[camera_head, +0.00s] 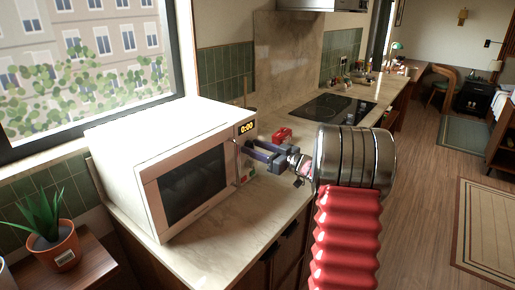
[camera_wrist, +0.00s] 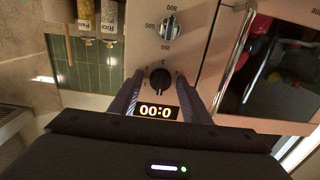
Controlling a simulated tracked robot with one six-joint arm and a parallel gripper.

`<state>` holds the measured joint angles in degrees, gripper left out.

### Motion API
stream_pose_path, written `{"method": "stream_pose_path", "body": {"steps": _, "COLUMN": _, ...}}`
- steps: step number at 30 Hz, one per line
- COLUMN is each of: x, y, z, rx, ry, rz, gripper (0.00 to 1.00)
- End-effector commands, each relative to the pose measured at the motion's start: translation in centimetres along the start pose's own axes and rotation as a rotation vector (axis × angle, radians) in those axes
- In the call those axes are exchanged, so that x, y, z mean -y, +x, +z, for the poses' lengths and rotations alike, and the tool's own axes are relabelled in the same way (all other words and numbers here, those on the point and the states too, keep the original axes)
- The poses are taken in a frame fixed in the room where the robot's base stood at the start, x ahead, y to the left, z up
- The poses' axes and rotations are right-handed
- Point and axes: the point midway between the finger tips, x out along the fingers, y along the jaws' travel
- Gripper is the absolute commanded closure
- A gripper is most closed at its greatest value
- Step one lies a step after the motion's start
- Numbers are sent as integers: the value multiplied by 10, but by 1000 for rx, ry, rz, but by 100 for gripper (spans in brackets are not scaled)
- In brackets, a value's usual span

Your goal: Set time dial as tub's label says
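The white microwave (camera_head: 160,165) stands on the counter, its front and control panel facing right. My gripper (camera_head: 243,150) is at the panel. In the wrist view its fingers (camera_wrist: 160,88) stand either side of the time dial, open, with small gaps seeming to remain. A silver dial (camera_wrist: 169,27) carries 200, 500 and 800. A red object (camera_head: 282,134), possibly the tub, sits behind my gripper; its label is unreadable.
Jars (camera_wrist: 85,18) with labels, one reading Rice, show in the wrist view. A black hob (camera_head: 333,107) lies farther along the counter (camera_head: 195,248). A potted plant (camera_head: 54,240) stands at lower left. The wooden floor at right is open.

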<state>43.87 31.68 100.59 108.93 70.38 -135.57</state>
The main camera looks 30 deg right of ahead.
Motion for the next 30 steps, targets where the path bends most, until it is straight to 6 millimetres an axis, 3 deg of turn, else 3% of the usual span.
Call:
{"method": "stream_pose_path", "body": {"steps": 15, "x": -1, "y": 0, "z": 0, "rx": 0, "ry": 0, "rz": 2, "gripper": 94}}
{"method": "stream_pose_path", "body": {"steps": 16, "x": -14, "y": -5, "z": 1, "rx": 0, "ry": -1, "rz": 2, "gripper": 94}}
{"method": "stream_pose_path", "body": {"steps": 30, "x": -5, "y": -3, "z": -1, "rx": -1, "ry": 92, "rz": 12, "gripper": 94}}
